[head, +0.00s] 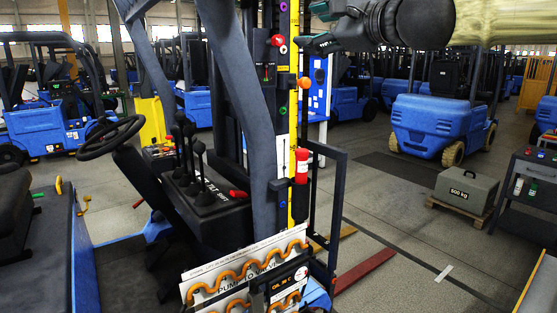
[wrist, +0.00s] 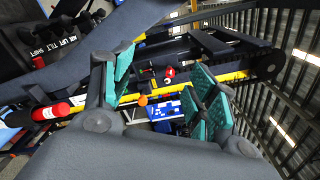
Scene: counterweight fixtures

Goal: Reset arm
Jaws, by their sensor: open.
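My gripper (head: 322,32) is at the top of the head view, with my arm coming in from the upper right. Its fingertips are close to the yellow-edged forklift mast (head: 294,120), near a red knob (head: 278,41). In the wrist view my gripper (wrist: 163,68) is open, its teal pads wide apart with nothing held between them. The red knob (wrist: 168,73) shows in the gap, beyond the fingers, and an orange ball (wrist: 142,100) lies below it in the picture. I cannot tell whether any finger touches the mast.
A forklift cab with a steering wheel (head: 111,138) and black levers (head: 199,165) fills the left. A red cylinder (head: 301,166) hangs on the mast. A 500 kg block (head: 466,190) sits on a pallet at right, beside a dark cart (head: 526,190). Blue forklifts (head: 432,122) stand behind.

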